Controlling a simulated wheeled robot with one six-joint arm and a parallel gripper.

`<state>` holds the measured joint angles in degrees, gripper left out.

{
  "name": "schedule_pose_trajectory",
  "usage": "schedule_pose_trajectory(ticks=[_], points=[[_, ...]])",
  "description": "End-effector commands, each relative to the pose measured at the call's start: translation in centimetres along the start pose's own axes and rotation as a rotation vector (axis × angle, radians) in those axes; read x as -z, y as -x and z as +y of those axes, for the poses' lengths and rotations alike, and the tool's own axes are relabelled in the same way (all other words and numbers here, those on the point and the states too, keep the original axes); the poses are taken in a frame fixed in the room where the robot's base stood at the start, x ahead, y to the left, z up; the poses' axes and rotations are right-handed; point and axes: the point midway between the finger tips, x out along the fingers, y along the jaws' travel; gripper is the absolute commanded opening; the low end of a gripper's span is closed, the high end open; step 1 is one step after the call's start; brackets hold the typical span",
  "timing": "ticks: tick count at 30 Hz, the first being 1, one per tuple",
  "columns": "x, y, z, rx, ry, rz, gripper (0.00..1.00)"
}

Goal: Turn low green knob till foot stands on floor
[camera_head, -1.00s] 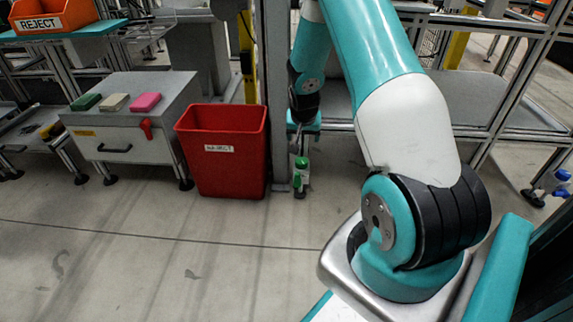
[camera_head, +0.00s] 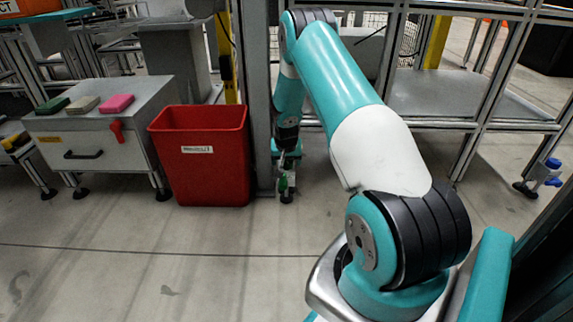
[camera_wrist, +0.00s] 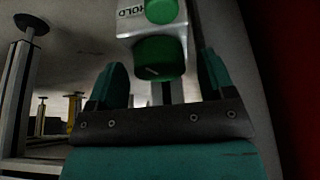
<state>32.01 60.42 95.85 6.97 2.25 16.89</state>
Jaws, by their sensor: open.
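A green knob (camera_wrist: 158,57) with a small white mark sits on a pale fitting (camera_wrist: 150,24) lettered "HOLD" in the wrist view. A second green round part (camera_wrist: 161,10) is on the same fitting at the top edge. My gripper (camera_wrist: 162,75) is open, with one teal finger on each side of the nearer knob; gaps show and contact cannot be told. In the head view my gripper (camera_head: 285,172) points down at the green fitting (camera_head: 283,185) by the post's base. The foot (camera_head: 286,198) is dark and small there; its contact with the floor cannot be told.
A red bin (camera_head: 200,165) stands close left of the post (camera_head: 259,90). A grey cabinet (camera_head: 90,125) with coloured blocks is further left. A framed shelf (camera_head: 440,95) is at the right. The front floor is clear. A red surface (camera_wrist: 295,80) borders the wrist view's right.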

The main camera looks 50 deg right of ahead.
Motion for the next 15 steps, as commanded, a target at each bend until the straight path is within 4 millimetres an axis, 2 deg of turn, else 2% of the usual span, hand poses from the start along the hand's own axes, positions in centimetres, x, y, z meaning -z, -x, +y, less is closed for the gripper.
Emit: schedule_pose_trajectory(ticks=[7, 8, 13, 14, 15], points=[[0.01, -0.04, 0.01, 0.000, 0.000, 0.000, 0.76], [0.01, -0.04, 0.01, 0.000, 0.000, 0.000, 0.71], [0.00, -0.03, 0.01, 0.000, 0.000, 0.000, 0.32], [0.00, -0.03, 0.01, 0.000, 0.000, 0.000, 0.27], [0.00, -0.03, 0.01, 0.000, 0.000, 0.000, 0.27]])
